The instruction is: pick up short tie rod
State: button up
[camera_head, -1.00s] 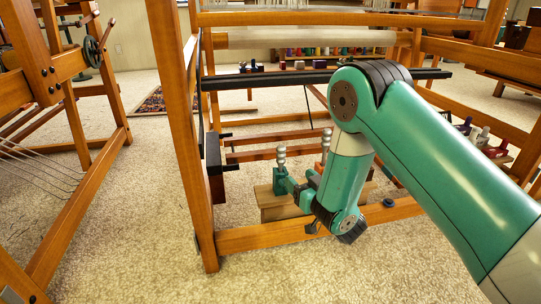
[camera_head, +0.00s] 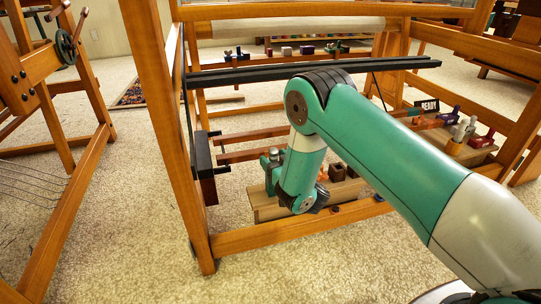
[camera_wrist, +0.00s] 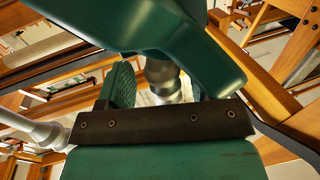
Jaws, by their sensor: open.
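My gripper (camera_head: 271,168) hangs low at the near end of the loom, over a pale wooden block (camera_head: 268,210), partly hidden by my arm. In the wrist view its fingers (camera_wrist: 163,90) are open. A grey metal rod-like piece (camera_wrist: 164,78) shows in the gap between them; I cannot tell whether either finger touches it. A small silver knobbed top (camera_head: 273,154) shows at the gripper in the head view. Another silver knobbed piece (camera_wrist: 38,130) lies left in the wrist view. I cannot tell for certain which piece is the short tie rod.
Dark square pieces (camera_head: 337,172) stand on the block. The loom's left post (camera_head: 168,130), lower rail (camera_head: 250,238) and black bar (camera_head: 240,76) frame the gripper. Carpet in front is free.

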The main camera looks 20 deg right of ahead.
jog(key=shift+a, duration=0.25)
jog(key=c, duration=1)
jog(key=shift+c, duration=0.2)
jog(key=shift+d+r, duration=0.1)
